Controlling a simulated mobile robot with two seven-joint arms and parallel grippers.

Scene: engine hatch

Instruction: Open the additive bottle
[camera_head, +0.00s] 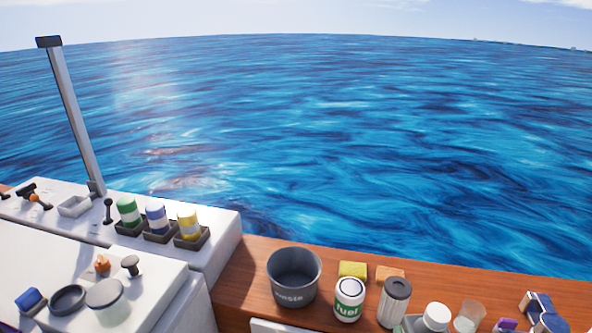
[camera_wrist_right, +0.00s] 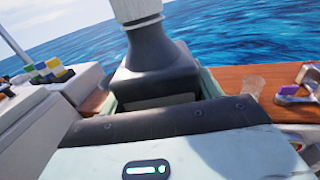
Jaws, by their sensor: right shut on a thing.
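In the wrist view a dark grey bottle (camera_wrist_right: 155,80) with sloping shoulders, a narrow neck and a white ribbed cap (camera_wrist_right: 138,9) stands upright. I take it for the additive bottle. My right gripper (camera_wrist_right: 158,98) is shut on its lower body, with a pale green finger on each side. The cap is on the bottle and its top is cut off by the frame edge. My left gripper is not in view.
On the wooden ledge (camera_head: 450,282) stand a grey bin (camera_head: 293,279), a white and green fuel jar (camera_head: 348,299), yellow and orange blocks and a clear cup (camera_head: 470,313). White housings with several coloured canisters fill the left. Open water lies beyond.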

